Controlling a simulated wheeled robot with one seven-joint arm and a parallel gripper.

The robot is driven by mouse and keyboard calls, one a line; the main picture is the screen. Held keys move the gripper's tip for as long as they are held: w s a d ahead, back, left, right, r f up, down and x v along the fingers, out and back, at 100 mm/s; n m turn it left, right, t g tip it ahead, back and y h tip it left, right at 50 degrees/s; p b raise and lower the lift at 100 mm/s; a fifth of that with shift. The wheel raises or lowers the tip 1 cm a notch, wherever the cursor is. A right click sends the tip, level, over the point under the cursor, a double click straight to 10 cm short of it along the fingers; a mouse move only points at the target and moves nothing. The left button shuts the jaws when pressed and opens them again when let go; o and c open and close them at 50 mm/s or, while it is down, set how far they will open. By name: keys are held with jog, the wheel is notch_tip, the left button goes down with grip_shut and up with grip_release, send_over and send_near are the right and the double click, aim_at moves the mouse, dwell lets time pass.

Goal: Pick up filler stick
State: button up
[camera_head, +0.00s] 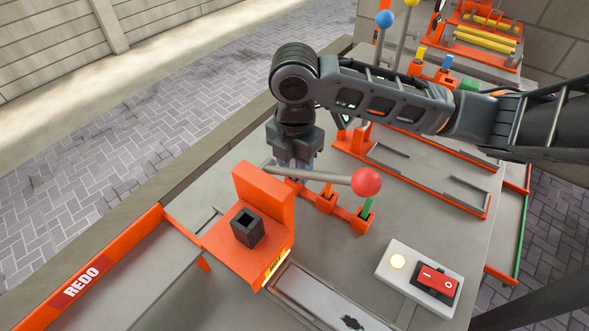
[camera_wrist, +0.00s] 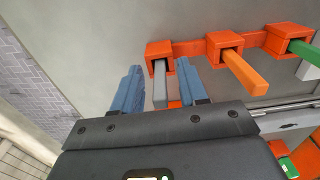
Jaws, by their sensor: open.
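Three sticks stand in a row of orange holders in the wrist view: a grey stick (camera_wrist: 160,86), an orange stick (camera_wrist: 243,72) and a green stick (camera_wrist: 303,50). I cannot tell by name which is the filler stick. My gripper (camera_wrist: 159,68) is open, its two blue fingers on either side of the grey stick and its holder, with visible gaps. In the head view my gripper (camera_head: 293,172) is low over the table, behind the lever arm. The orange holder rack (camera_head: 327,199) and the green stick (camera_head: 367,208) show there; the grey stick is hidden.
A lever with a red ball (camera_head: 366,182) crosses just in front of my gripper. An orange machine block (camera_head: 262,195) with a dark square tube (camera_head: 247,228) stands at front left. A switch box (camera_head: 420,275) with a red rocker is at front right. Orange rail frames lie behind.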

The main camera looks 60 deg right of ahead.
jog(key=shift+f, duration=0.1)
jog(key=shift+c, duration=0.3)
grip_shut()
